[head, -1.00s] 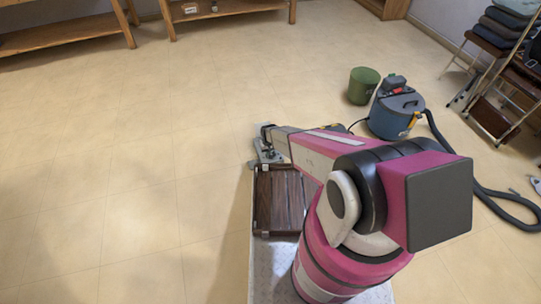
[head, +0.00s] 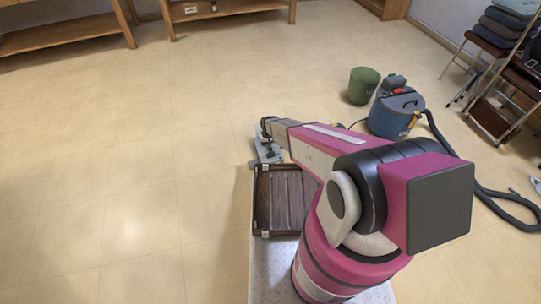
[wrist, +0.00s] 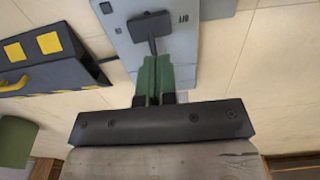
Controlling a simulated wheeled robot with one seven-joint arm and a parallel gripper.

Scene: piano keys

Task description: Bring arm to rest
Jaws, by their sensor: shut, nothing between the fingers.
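My gripper (wrist: 153,62) shows in the wrist view with its two green fingers pressed together and nothing between them. The fingers point at a grey panel with a dark square fitting and a short stalk; I cannot tell whether they touch it. In the head view my pink and white arm (head: 318,150) reaches forward from its column, bent at the elbow, its far end low over the front of my base. The gripper fingers are hidden there. No piano keys show in either view.
A blue vacuum cleaner (head: 396,115) with a black hose and a green bin (head: 363,86) stand on the floor right of the arm's far end. A chair with folded cloths (head: 497,35) and wooden shelves (head: 235,12) are farther off. The tiled floor at left is free.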

